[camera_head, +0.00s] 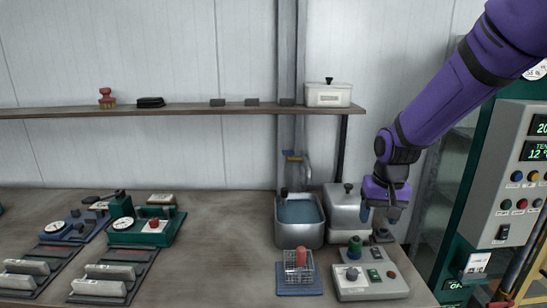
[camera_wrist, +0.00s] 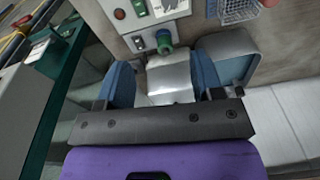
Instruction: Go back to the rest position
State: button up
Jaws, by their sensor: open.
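My gripper (camera_head: 381,213) hangs from the purple arm at the right of the head view, pointing down, in front of the metal box with a lid (camera_head: 344,206). In the wrist view my gripper (camera_wrist: 165,82) shows two blue fingers spread apart. A silver metal surface (camera_wrist: 171,75) shows between and beyond the fingers. I see nothing held. Whether the fingers touch the box cannot be told.
A water basin (camera_head: 300,212) stands left of the metal box. A grey control box (camera_head: 370,278) and a wire basket (camera_head: 299,268) sit at the table's front. Green and blue devices (camera_head: 143,228) are at the left. A tall control cabinet (camera_head: 509,175) stands right. A shelf (camera_head: 180,109) runs along the wall.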

jog(key=s+d+r+t, duration=0.1)
jog(key=s+r, duration=0.4)
jog(key=s, duration=0.3)
jog(key=s+d+r+t, duration=0.1)
jog(key=s+d+r, duration=0.1)
jog(key=s+r, duration=0.3)
jog(key=s+d+r+n+t, duration=0.1)
jog(key=s+r, duration=0.5)
jog(key=s, duration=0.6)
jog(key=shift+d+t, duration=0.45)
jog(key=shift+t, duration=0.05)
